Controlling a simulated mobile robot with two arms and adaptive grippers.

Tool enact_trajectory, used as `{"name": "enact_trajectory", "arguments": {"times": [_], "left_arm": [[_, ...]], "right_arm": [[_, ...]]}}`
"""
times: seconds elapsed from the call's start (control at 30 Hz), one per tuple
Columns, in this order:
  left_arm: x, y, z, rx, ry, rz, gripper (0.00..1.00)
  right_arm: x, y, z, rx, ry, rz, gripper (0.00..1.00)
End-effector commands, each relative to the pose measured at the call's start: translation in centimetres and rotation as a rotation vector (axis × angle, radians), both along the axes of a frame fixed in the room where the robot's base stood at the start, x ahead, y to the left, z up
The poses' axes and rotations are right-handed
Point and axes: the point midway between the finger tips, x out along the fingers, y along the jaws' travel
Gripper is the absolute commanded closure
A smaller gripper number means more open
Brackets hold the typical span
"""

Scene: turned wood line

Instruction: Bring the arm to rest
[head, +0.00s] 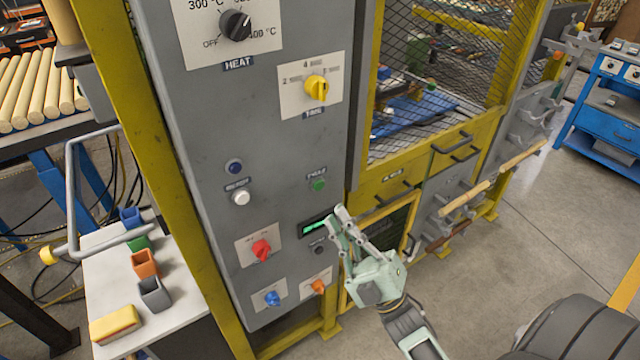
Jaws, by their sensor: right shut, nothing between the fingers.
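My right gripper (340,217) is raised in front of the lower right part of a grey control panel (205,130). Its fingers are shut and empty, beside a small green-lit display (316,226). I cannot tell whether the fingertips touch the panel. The panel carries a black heat knob (235,25), a yellow time knob (316,88), a red knob (261,249), a blue knob (272,298), an orange knob (318,286), a white button (240,198) and a green button (318,185). My left gripper does not show.
A pale side table (105,265) with small coloured bins and a yellow sponge (114,324) stands left. A mesh cage (440,70) with yellow frame is right of the panel. A rack of wooden rods (490,182) juts out further right. Open floor (540,225) lies at right.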

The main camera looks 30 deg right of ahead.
Motion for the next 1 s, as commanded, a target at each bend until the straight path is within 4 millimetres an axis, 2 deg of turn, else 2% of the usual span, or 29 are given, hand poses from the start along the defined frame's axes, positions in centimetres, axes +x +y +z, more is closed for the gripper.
{"name": "enact_trajectory", "arguments": {"times": [0.77, 0.87, 0.97, 1.0], "left_arm": [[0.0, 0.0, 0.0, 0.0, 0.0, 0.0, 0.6], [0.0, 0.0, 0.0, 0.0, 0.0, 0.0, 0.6], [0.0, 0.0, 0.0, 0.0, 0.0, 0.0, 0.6], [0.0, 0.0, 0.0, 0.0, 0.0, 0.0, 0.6]], "right_arm": [[0.1, 0.0, -0.2, 0.002, 0.004, 0.0, 1.0], [0.8, -0.1, -1.9, 0.024, 0.06, 0.003, 1.0], [2.5, -0.4, -6.3, 0.082, 0.199, 0.005, 1.0], [3.2, -0.4, -8.9, 0.114, 0.276, 0.008, 1.0]]}}
